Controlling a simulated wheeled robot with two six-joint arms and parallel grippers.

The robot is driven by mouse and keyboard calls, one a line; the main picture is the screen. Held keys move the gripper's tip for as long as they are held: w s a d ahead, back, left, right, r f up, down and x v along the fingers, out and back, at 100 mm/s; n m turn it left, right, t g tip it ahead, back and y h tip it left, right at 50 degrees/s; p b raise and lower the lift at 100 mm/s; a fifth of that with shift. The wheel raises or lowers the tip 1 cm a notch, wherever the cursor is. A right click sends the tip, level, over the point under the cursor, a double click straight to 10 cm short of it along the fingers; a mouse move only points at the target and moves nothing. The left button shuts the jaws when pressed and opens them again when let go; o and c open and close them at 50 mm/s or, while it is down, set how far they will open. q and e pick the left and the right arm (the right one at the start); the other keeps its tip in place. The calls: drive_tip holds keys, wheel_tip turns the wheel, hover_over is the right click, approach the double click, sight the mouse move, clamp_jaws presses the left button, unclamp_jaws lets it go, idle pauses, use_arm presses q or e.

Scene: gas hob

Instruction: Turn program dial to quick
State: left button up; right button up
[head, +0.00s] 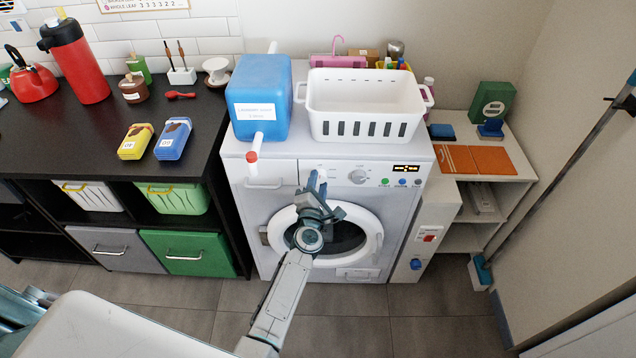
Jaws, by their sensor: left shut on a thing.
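The white washing machine (286,174) stands at the middle, its control panel facing me. My left gripper (317,178) reaches up in front of the door to the panel. Its jaws are shut on what looks like the program dial, at the left part of the panel; the jaws hide it, so its pointer and the quick mark cannot be read. A second, silver round knob (358,176) sits on the panel to the right of the jaws, clear of them. My right gripper is not in view.
Small buttons and a lit display (407,168) are at the panel's right. A blue jug (259,85) and a white basket (366,128) stand on top. A black shelf unit (100,172) is at left, a white shelf (515,170) at right.

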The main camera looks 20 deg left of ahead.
use_arm(q)
drive_tip(key=shift+r+m+p, duration=0.3)
drive_tip(key=m+p, duration=0.3)
drive_tip(key=shift+r, duration=0.2)
drive_tip(key=m+g+p, duration=0.1)
drive_tip(key=m+p, duration=0.3)
drive_tip(key=p, duration=0.1)
drive_tip(key=shift+w, duration=0.1)
drive_tip(key=shift+m+y+p, duration=0.4)
drive_tip(key=shift+m+p, duration=0.25)
drive_tip(key=shift+m, duration=0.05)
drive_tip(key=shift+m+p, duration=0.7)
drive_tip(key=shift+m, duration=0.1)
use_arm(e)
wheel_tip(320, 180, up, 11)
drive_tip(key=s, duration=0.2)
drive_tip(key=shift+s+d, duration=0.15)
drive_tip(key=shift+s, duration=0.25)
use_arm(q)
drive_tip(key=shift+f, duration=0.1)
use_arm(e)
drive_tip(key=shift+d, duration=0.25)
use_arm(q)
drive_tip(key=o, duration=1)
drive_tip(key=shift+w, duration=0.1)
drive_tip(key=shift+c, duration=0.2)
drive_tip(key=shift+o, duration=0.2)
drive_tip(key=shift+f, duration=0.2)
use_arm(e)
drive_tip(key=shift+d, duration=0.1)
